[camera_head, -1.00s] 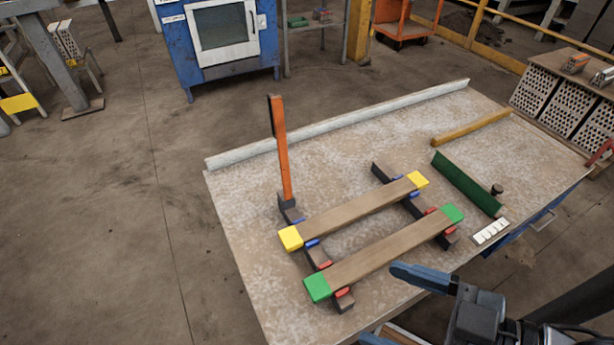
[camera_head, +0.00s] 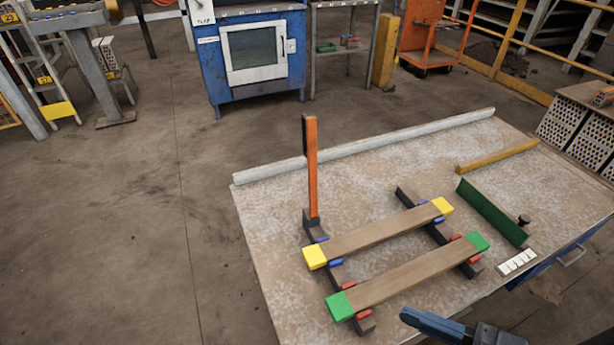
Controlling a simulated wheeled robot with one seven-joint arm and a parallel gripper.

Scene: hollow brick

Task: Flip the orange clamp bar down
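The orange clamp bar (camera_head: 312,170) stands upright from a dark hinge block (camera_head: 314,226) at the left end of the fixture on the table. Two wooden bars lie across dark rails beside it: one with yellow ends (camera_head: 379,232) and one with green ends (camera_head: 410,276). Part of my gripper (camera_head: 432,324) shows at the bottom edge, to the right of and nearer than the fixture, apart from the clamp bar. One blue finger shows; the other is out of the frame, so its opening cannot be judged.
The table (camera_head: 270,235) has a pale rail (camera_head: 365,145) along its back edge. A yellow bar (camera_head: 497,156), a green bar (camera_head: 492,212) with a dark knob (camera_head: 524,220), and a white tile strip (camera_head: 516,262) lie at the right. Bare tabletop lies behind the fixture.

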